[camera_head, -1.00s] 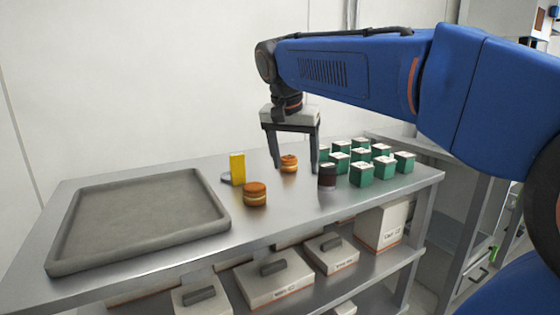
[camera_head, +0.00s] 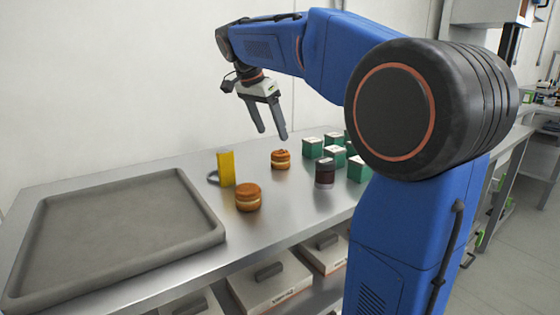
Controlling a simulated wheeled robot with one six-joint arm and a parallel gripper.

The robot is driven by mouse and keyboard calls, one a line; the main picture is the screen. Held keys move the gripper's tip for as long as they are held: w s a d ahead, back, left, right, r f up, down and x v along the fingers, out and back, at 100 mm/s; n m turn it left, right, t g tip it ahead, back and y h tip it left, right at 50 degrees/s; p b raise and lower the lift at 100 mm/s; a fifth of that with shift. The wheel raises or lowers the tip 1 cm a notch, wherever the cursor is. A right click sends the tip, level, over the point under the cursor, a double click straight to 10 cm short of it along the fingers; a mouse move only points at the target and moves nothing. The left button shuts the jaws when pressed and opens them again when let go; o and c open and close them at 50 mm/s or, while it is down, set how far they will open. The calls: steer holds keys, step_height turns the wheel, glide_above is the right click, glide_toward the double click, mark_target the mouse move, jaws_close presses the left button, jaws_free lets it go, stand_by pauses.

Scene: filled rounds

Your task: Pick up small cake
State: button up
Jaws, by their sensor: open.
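Two small round filled cakes stand on the metal table in the head view. The nearer one is a plain orange-brown cake (camera_head: 248,196) with a pale filling band. The farther, smaller-looking one is an orange-brown cake (camera_head: 280,159) with a darker top. My gripper (camera_head: 272,135) is open and empty, tilted, with its fingertips raised above the farther cake in the picture. I see no contact with either cake. The exact height of the fingertips above the table is hard to judge.
A grey tray (camera_head: 212,238) fills the table's left. A yellow block-like item (camera_head: 226,168) stands beside the cakes. A dark jar (camera_head: 325,174) and several green boxes (camera_head: 312,148) stand to the right, partly hidden by my arm. White boxes (camera_head: 268,284) lie on the shelf below.

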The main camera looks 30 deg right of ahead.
mark_target(279, 153)
steer(key=x, duration=1.1)
steer(key=shift+a, duration=0.1)
steer(key=c, duration=0.8)
